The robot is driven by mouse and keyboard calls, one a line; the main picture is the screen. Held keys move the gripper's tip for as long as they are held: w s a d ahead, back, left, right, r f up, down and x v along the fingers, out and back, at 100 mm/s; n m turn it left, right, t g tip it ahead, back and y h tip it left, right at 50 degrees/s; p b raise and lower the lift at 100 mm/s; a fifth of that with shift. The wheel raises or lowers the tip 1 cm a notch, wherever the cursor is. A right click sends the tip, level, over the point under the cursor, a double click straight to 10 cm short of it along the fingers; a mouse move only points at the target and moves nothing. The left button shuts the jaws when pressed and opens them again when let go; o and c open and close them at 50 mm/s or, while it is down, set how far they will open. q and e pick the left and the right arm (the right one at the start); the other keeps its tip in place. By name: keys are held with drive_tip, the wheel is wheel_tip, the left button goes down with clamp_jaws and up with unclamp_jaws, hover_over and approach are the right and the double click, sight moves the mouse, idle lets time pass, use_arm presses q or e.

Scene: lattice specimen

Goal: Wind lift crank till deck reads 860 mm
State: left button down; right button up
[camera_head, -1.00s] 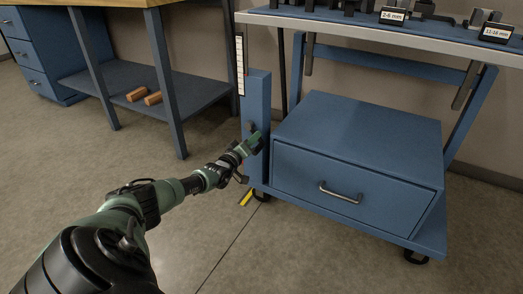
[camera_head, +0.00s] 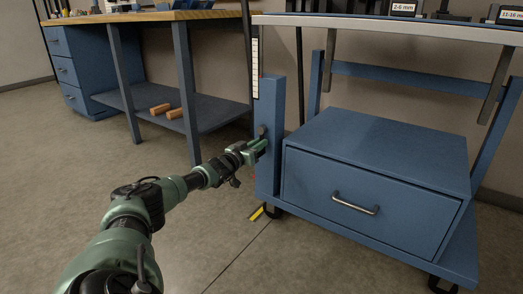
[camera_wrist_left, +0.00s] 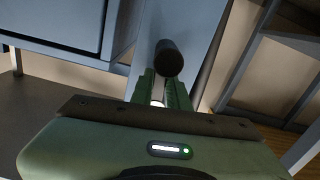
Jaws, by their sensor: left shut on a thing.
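The lift cart has a blue column (camera_head: 269,110) at its left side and a grey-edged deck (camera_head: 400,31) on top. A white scale strip (camera_head: 255,70) stands by the column; its reading is too small to make out. My left gripper (camera_head: 259,147) is at the column's front, shut on the crank handle. The handle's dark round end (camera_wrist_left: 168,58) shows between the green fingers in the left wrist view. The rest of the crank is mostly hidden by the gripper. My right gripper is in neither view.
A blue drawer unit (camera_head: 365,190) sits on the cart's lower frame, right of the column. A workbench (camera_head: 200,16) stands at the back left, with two wooden pieces (camera_head: 160,108) on its lower shelf. The floor at front left is clear.

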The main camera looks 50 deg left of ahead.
use_arm(q)
drive_tip(key=shift+s+a+r+m, duration=0.1)
drive_tip(key=shift+a+r+m, duration=0.1)
drive_tip(key=shift+a+m, duration=0.1)
idle(0.4)
drive_tip(key=c, duration=1.4)
unclamp_jaws()
drive_tip(key=shift+o, duration=0.2)
drive_tip(key=shift+f, duration=0.1)
drive_tip(key=shift+d, duration=0.1)
